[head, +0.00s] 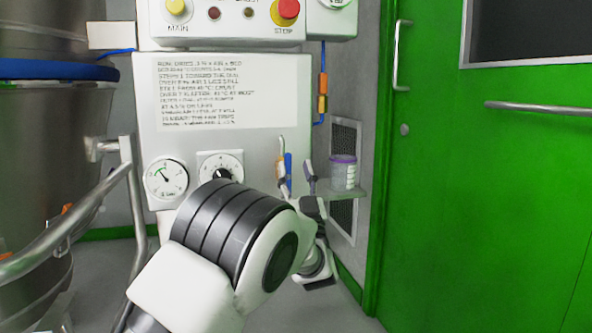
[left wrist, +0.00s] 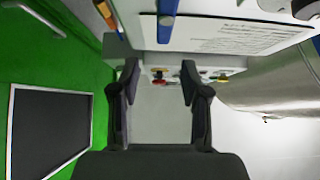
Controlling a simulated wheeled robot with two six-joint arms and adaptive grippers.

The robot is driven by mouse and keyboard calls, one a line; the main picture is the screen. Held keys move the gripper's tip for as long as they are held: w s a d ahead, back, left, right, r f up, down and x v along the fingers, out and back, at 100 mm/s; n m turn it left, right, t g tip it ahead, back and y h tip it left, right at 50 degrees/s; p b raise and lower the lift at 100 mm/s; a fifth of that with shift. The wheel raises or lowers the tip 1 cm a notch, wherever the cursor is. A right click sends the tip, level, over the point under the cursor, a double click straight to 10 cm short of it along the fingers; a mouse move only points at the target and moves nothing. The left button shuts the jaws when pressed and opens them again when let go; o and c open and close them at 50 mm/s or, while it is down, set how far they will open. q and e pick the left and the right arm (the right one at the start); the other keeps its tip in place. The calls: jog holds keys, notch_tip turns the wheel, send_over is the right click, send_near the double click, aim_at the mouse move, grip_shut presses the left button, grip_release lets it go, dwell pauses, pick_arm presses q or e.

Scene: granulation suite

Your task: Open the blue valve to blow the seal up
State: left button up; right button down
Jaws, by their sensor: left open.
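The blue valve handle (head: 288,168) is a narrow upright lever at the right side of the white machine panel, below the printed notice. In the left wrist view the blue handle (left wrist: 167,24) hangs in from the top edge, with a small bolt on its face. My left gripper (head: 295,155) is open, its fingers to either side of the handle in the head view. In the left wrist view the gripper (left wrist: 159,70) is empty, and the handle shows above the gap, apart from both fingers. My arm hides the valve's base. My right gripper is out of view.
A small shelf (head: 349,193) holds a purple-lidded tub (head: 343,172) just right of the gripper. A green door (head: 480,170) stands at right. A steel vessel (head: 45,150) and rail (head: 75,215) stand at left.

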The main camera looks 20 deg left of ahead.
pick_arm(q)
jog(key=shift+s+d+f, duration=0.15)
jog(key=shift+s+f, duration=0.05)
jog(key=shift+s, duration=0.05)
